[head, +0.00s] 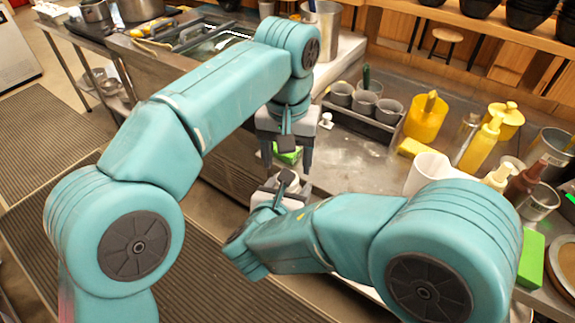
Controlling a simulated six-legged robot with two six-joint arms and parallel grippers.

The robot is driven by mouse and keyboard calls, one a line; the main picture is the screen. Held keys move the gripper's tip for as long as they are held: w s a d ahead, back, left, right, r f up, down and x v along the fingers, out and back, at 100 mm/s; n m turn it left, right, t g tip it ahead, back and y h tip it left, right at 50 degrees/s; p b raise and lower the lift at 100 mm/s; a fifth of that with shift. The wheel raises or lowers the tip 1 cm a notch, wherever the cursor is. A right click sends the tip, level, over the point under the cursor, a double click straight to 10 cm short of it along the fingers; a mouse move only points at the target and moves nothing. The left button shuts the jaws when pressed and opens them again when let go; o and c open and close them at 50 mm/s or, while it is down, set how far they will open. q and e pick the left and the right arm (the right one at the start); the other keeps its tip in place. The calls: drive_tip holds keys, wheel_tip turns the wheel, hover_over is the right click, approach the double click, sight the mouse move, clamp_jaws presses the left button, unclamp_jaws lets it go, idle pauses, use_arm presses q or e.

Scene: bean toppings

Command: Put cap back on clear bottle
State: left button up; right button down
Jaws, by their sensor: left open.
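My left gripper (287,168) points down over the near edge of the counter, its two fingers spread apart. A green block (289,155) shows behind and between these fingers; I see no clear hold on it. My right gripper (281,188) is just below the left one, and its fingers are not clear enough to read. A small white knob-like piece (326,120) stands on the counter right of the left gripper; I cannot tell if it is the cap. A pale, open-topped container (430,171) stands farther right, partly hidden by my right arm. I cannot make out the clear bottle for certain.
A rack of grey cups (365,103) stands at the back. Yellow containers (426,118), a yellow squeeze bottle (479,147) and a brown bottle (524,182) crowd the right. A green sponge (530,259) lies at lower right. The counter (350,158) is bare in the middle.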

use_arm(q)
drive_tip(key=shift+f, duration=2.1)
drive_tip(key=shift+c, duration=0.4)
drive_tip(key=c, duration=1)
drive_tip(key=m, duration=0.3)
drive_tip(key=o, duration=1.2)
drive_tip(key=shift+c, duration=0.2)
